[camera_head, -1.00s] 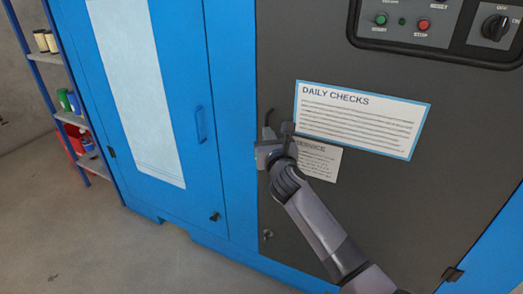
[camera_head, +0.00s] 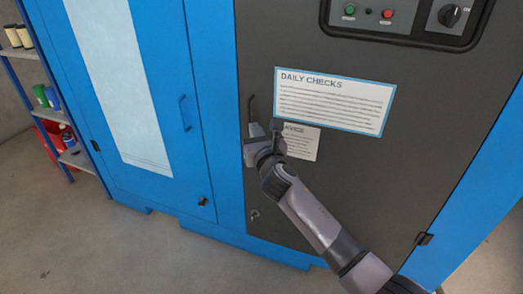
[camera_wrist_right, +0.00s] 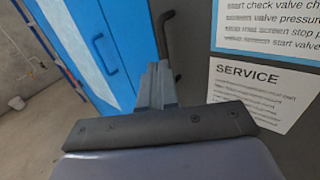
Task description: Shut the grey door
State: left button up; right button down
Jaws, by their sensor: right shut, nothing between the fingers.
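The grey door (camera_head: 345,175) fills the right part of the cabinet in the head view. Its left edge lies along the blue frame, with no clear gap showing. A dark bar handle (camera_head: 251,108) stands near that edge and also shows in the right wrist view (camera_wrist_right: 162,32). My right gripper (camera_head: 263,134) is shut and empty, just below and right of the handle, in front of the door. In the right wrist view its fingers (camera_wrist_right: 157,85) are together beside the handle's lower part; I cannot tell whether they touch it or the door. My left gripper is not in view.
A blue door (camera_head: 165,60) with its own handle is at the left. A shelf rack (camera_head: 40,52) with cans stands further left. The control panel (camera_head: 400,18) is above the door's posters. The floor (camera_head: 110,245) in front is clear.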

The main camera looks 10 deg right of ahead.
jog(key=s+p, duration=0.2)
jog(key=s, duration=0.6)
jog(key=s+d+f+m+g+y, duration=0.1)
jog(key=s+d+f+m+g, duration=0.15)
jog(key=s+f+m, duration=0.9)
jog(key=s+d+f+m+g, duration=0.2)
jog(key=s+f+m+g, duration=0.2)
jog(key=s+f+m, duration=0.7)
jog(key=s+d+r+m+g, duration=0.15)
jog(key=s+m, duration=0.35)
jog(key=m, duration=0.6)
pick_arm(q)
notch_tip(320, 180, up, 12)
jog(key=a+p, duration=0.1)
jog(key=p, duration=1.1)
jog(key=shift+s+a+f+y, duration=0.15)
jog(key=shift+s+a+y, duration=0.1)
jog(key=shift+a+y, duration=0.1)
pick_arm(e)
notch_tip(320, 180, up, 10)
jog(key=s+d, duration=0.1)
jog(key=shift+s+d+m, duration=0.2)
jog(key=shift+s+m, duration=0.15)
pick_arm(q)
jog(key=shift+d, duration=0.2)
